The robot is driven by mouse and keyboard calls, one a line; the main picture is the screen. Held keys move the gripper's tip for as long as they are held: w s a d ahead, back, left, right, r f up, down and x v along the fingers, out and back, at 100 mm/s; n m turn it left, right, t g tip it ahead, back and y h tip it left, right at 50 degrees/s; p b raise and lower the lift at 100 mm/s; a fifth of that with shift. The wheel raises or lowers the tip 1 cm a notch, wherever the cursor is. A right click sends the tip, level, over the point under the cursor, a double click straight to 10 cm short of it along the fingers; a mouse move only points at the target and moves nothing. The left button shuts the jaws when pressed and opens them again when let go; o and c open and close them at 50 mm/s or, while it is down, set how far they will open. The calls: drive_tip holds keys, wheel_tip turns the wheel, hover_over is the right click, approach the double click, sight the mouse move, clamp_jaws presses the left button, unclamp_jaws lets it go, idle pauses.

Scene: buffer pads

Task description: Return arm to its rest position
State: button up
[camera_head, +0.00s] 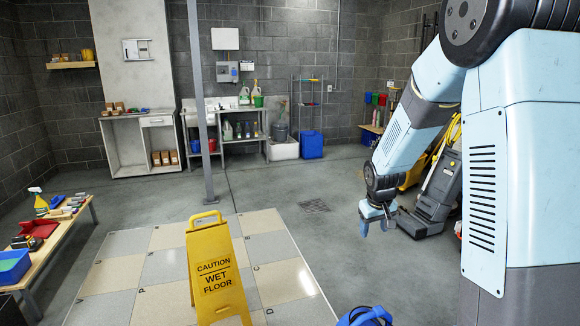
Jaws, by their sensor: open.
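My arm comes in from the top right of the head camera view and folds downward. My gripper (377,226) hangs at its end over the bare grey floor, right of the picture's middle. It is open, with its fingers pointing down and nothing seen between them. The wrist above it is dark, and the arm links are light blue. The gripper is apart from every object around it.
A yellow wet floor sign (216,275) stands on the tiled pad area (113,275). A low bench (62,228) with supplies is at left. A grey metal post (199,110) rises behind. A grey-yellow cleaning machine (437,187) stands right of my gripper. A blue item (364,318) shows at the bottom edge.

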drive_tip(key=s+r+m, duration=0.1)
drive_tip(key=s+r, duration=0.6)
drive_tip(key=s, duration=0.3)
drive_tip(key=s+a+r+m+t, duration=0.1)
drive_tip(key=s+r, duration=0.5)
drive_tip(key=s, duration=0.4)
drive_tip(key=s+r+t+y, duration=0.1)
drive_tip(key=s+r, duration=0.6)
drive_tip(key=s, duration=0.3)
drive_tip(key=shift+s+a+r+m, duration=0.25)
drive_tip(key=shift+s+r+m, duration=0.1)
drive_tip(key=shift+m, duration=0.05)
